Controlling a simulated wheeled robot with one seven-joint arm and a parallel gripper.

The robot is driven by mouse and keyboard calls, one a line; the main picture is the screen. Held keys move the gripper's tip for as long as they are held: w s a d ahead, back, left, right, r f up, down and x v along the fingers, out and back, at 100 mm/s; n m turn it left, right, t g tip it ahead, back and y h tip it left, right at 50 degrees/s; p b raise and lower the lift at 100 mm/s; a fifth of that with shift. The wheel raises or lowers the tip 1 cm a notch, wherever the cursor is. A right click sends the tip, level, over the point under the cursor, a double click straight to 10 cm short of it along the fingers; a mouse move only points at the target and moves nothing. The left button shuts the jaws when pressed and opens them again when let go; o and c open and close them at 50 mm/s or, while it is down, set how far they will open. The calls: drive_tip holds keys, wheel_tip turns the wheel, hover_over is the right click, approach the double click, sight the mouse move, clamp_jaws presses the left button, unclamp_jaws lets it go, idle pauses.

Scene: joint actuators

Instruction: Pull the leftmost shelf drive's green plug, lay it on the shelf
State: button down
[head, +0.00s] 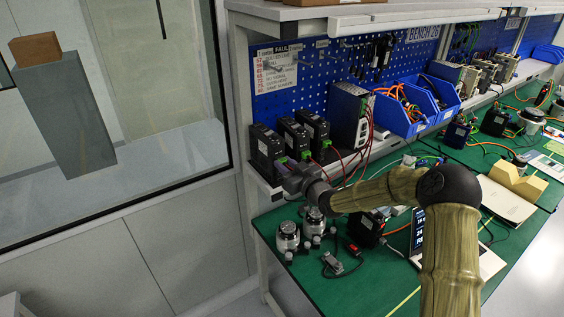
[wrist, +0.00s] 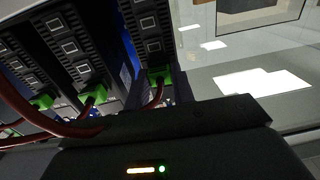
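Three black drives stand in a row on the shelf (head: 384,151) in the head view. The leftmost drive (head: 264,146) is nearest the window, with its green plug (head: 281,160) low on its front. My gripper (head: 283,168) is right at the front of this drive, close to that plug. In the wrist view several drives show with green plugs and red cables; the plug nearest the window side (wrist: 160,75) seems seated in its drive, just above the dark gripper body.
The middle drive (head: 293,137) and right drive (head: 314,129) stand close beside. A grey power supply (head: 349,115) and blue bins (head: 400,115) follow to the right. Red cables hang past the shelf edge. Below, the green bench (head: 310,275) holds metal devices (head: 288,238).

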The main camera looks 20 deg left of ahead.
drive_tip(key=shift+d, duration=0.1)
drive_tip(key=shift+b+v, duration=0.85)
drive_tip(key=shift+v, duration=2.1)
drive_tip(key=shift+r, duration=0.1)
